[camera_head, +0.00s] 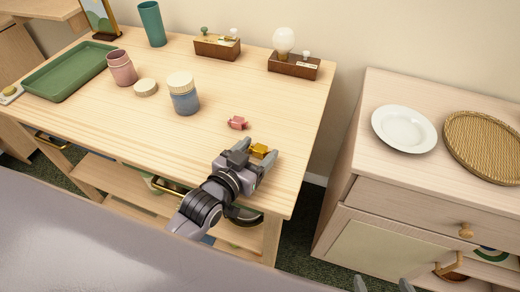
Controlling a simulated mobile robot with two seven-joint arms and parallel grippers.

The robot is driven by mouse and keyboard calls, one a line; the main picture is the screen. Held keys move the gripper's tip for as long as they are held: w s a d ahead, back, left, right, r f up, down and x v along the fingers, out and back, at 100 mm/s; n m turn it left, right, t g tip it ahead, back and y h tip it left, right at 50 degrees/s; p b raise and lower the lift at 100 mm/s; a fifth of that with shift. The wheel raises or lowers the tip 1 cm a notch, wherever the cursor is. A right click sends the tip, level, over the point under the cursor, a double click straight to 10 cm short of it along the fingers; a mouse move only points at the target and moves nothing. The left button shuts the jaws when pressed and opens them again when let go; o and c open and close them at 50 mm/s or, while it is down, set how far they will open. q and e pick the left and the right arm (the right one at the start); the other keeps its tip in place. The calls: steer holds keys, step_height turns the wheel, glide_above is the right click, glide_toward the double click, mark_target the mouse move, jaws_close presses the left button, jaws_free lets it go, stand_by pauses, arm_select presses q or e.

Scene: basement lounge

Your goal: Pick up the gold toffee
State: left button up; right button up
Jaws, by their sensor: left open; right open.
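The gold toffee (259,150) is a small shiny yellow piece on the light wooden table (285,190), near its front right corner. My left gripper (257,155) is open, with its fingertips around the toffee, one to each side. Part of the toffee is hidden by the gripper, and I cannot tell whether the fingers touch it. My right gripper (383,286) shows only as two separated fingertips at the bottom edge; it is open and away from the table.
A pink wrapped sweet (237,123) lies just behind the toffee. A cabinet with a white plate (404,129) is at right, across a gap.

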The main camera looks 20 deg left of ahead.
arm_select(q)
steer(key=c, duration=1.1)
steer(key=shift+c, duration=0.2)
steer(key=shift+r, duration=0.15)
steer(key=shift+r, duration=0.15)
steer(key=f+v, duration=0.1)
steer(key=v, duration=0.5)
steer(key=f+v, duration=0.1)
steer(key=v, duration=0.4)
steer(key=f+b+v, duration=0.1)
steer(key=v, duration=0.5)
steer(key=shift+s+a+f, duration=0.1)
steer(key=shift+s+a, duration=0.05)
steer(key=shift+s, duration=0.45)
